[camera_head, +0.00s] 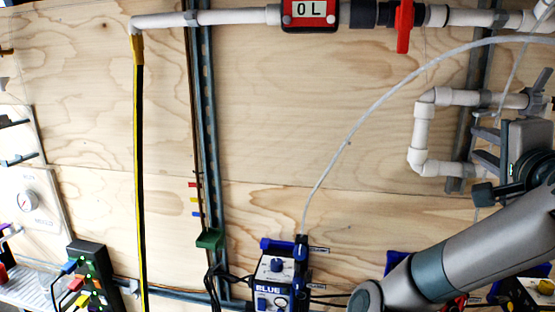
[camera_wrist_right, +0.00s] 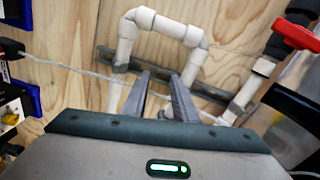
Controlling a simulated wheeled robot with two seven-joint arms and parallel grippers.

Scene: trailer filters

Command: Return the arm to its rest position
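My right arm (camera_head: 470,255) comes in from the lower right in the head view and bends up at the right edge. My right gripper (camera_head: 479,146) is at the right, in front of the plywood wall, close to the white pipe loop (camera_head: 421,130). In the right wrist view its two grey fingers (camera_wrist_right: 161,76) stand apart with nothing between them. They point toward the pipe loop (camera_wrist_right: 126,45); whether they touch it I cannot tell. My left gripper is not in view.
A white pipe with a red "0 L" meter (camera_head: 310,12) and a red valve handle (camera_head: 404,25) runs along the top. A pale hose (camera_head: 365,118) arcs down to a blue-and-grey device (camera_head: 275,275). A black-and-yellow strip (camera_head: 140,170) hangs left.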

